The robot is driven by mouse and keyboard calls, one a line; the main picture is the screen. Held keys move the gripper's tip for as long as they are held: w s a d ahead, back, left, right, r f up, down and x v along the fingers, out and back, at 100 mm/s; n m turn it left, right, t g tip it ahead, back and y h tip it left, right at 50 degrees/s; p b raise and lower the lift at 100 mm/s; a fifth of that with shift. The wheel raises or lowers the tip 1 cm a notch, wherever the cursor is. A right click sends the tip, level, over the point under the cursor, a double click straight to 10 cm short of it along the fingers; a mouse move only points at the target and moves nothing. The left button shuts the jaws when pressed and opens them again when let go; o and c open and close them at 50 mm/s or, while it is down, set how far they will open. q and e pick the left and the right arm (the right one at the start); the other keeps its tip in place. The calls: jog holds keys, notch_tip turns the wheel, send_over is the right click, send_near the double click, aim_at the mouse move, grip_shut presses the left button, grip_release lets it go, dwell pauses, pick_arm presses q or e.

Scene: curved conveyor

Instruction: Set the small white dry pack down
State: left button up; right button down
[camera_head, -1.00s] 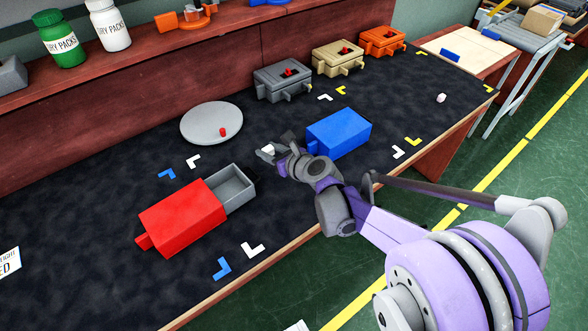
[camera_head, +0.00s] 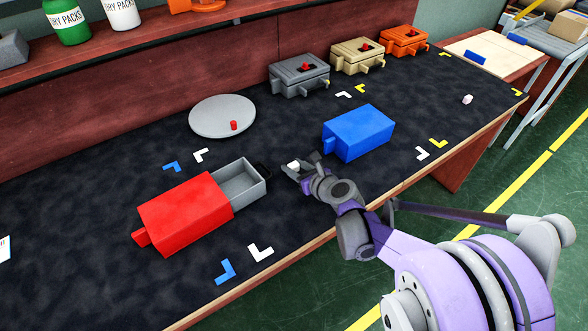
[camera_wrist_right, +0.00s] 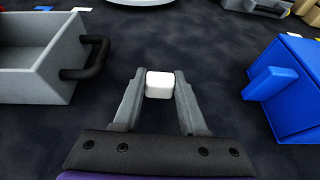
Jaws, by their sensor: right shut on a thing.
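The small white dry pack (camera_head: 293,164) is between the fingertips of my right gripper (camera_head: 292,169), which is shut on it. In the right wrist view the pack (camera_wrist_right: 159,85) sits between the two grey fingers (camera_wrist_right: 159,92), over the dark mat. I cannot tell whether it touches the mat. The gripper is right of the red box's open grey drawer (camera_head: 237,184) and left of the blue box (camera_head: 358,132). My left gripper is not in view.
The drawer looks empty; its dark handle (camera_wrist_right: 88,58) faces the gripper. A round grey plate (camera_head: 208,119) with a small red piece (camera_head: 234,125) lies behind. Another small white piece (camera_head: 467,99) lies far right. The mat in front of the gripper is clear.

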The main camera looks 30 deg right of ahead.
jog(key=shift+f, duration=0.3)
jog(key=c, duration=0.9)
grip_release()
jog(key=o, duration=0.4)
jog(key=shift+o, duration=0.2)
